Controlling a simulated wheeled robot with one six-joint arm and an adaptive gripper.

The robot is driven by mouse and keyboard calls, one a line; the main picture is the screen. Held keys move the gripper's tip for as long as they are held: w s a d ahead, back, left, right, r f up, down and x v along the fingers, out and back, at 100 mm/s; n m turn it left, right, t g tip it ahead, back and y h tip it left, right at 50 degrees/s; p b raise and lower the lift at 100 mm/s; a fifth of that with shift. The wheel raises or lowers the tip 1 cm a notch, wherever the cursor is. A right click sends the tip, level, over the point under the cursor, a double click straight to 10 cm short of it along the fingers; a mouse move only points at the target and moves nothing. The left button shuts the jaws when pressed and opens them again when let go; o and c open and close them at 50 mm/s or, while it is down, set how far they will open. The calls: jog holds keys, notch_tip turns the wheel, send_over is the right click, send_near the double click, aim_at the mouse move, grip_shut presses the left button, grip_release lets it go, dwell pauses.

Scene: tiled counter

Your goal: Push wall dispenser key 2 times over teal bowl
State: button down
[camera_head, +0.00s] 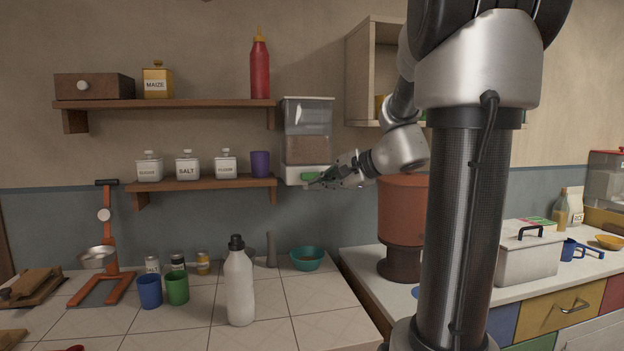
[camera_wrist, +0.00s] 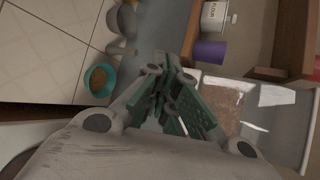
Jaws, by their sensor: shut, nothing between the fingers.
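The wall dispenser (camera_head: 306,118) hangs beside the shelves, with a clear hopper partly full of brown stuff and a white base. Its green key (camera_head: 310,176) is on the front of the base. My gripper (camera_head: 316,183) is shut and empty, with its fingertips at the key; I cannot tell whether they touch it. The teal bowl (camera_head: 307,266) stands on the tiled counter below the dispenser and holds some brown stuff. In the wrist view, my gripper (camera_wrist: 172,68) partly covers the dispenser (camera_wrist: 260,97), and the teal bowl (camera_wrist: 111,88) is to the left.
A white bottle (camera_head: 239,287), a green cup (camera_head: 177,288) and a blue cup (camera_head: 150,291) stand on the counter left of the bowl. A lower shelf (camera_head: 205,183) with jars and a purple cup (camera_head: 260,164) ends just left of the dispenser. A brown-red container (camera_head: 402,212) stands right.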

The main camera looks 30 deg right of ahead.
jog(key=shift+w, duration=0.1)
send_near(303, 180)
jog(key=shift+w+a+f, duration=1.35)
jog(key=shift+w+a, duration=0.05)
jog(key=shift+w, duration=0.25)
jog(key=shift+w, duration=0.1)
jog(key=shift+w+d, duration=0.15)
jog(key=shift+w, duration=0.15)
jog(key=shift+w+d, duration=0.15)
jog(key=shift+w, duration=0.5)
dwell(1.1)
jog(key=shift+s, duration=0.15)
jog(key=shift+s+a, duration=0.3)
jog(key=shift+s, duration=0.65)
